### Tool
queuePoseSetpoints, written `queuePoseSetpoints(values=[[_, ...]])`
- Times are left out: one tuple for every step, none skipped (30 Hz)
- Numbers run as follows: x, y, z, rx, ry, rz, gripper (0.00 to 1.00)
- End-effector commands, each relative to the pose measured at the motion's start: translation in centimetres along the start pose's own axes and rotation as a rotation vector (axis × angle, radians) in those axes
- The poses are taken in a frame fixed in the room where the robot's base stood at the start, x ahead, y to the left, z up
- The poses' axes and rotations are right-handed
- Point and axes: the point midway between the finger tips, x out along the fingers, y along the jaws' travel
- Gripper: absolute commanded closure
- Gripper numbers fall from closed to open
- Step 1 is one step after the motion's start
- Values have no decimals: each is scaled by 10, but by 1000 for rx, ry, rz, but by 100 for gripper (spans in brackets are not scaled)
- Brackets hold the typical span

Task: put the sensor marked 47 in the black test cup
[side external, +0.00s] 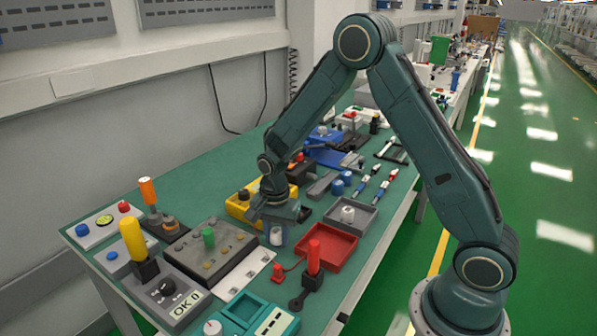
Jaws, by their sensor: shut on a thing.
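My gripper (277,228) points down over the middle of the green bench and is shut on a small pale cylinder (277,237), which looks like a sensor. No number can be read on it at this size. I cannot tell whether its lower end touches the bench. Another pale cylinder (348,214) stands in a grey tray (367,222) to the right. I cannot make out the black test cup for certain; a small dark item (305,214) shows just right of my gripper, partly hidden.
A red tray (327,256) lies right of my gripper, and a yellow box (238,207) is behind it. A red-handled tool (313,257) stands upright in front. Free bench lies at the back left.

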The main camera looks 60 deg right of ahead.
Motion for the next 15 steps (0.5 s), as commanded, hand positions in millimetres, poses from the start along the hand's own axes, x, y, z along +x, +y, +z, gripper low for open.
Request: queuePoseSetpoints(values=[[1,0,0,0,0,1,94],[1,0,0,0,0,0,67],[1,0,0,0,0,0,59],[1,0,0,0,0,0,53],[1,0,0,0,0,0,49],[1,0,0,0,0,0,49],[1,0,0,0,0,0,49],[1,0,0,0,0,0,49],[1,0,0,0,0,0,49],[1,0,0,0,0,0,49],[1,0,0,0,0,0,49],[1,0,0,0,0,0,49],[1,0,0,0,0,0,49],[1,0,0,0,0,0,49],[0,0,0,0,0,0,49]])
